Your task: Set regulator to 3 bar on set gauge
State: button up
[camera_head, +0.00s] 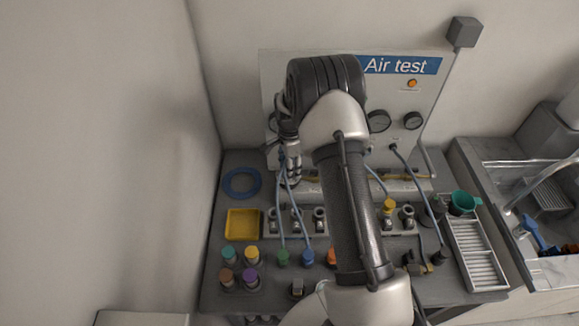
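The Air test panel (433,85) stands upright at the back of the bench. Two dark round gauges show on its right half, a larger gauge (378,121) and a smaller gauge (413,120). Another gauge (273,122) is partly hidden at the panel's left side. The needles and labels are too small to read, so I cannot tell which is the set gauge. I cannot make out the regulator; my arm covers the middle of the panel. My gripper (291,172) is in front of the panel's lower left. Its fingers are too small and covered to tell their opening.
Blue hoses run from the panel to the bench. A yellow tray (243,224), a blue ring (241,182) and several coloured-capped fittings stand at left. A white ribbed rack (474,255) and a green funnel (464,202) are at right, beside a sink (550,265). A wall closes the left side.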

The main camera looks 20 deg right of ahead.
jog(key=o, duration=0.4)
notch_tip(320, 180, up, 12)
jog(key=shift+r, duration=0.1)
dwell(0.6)
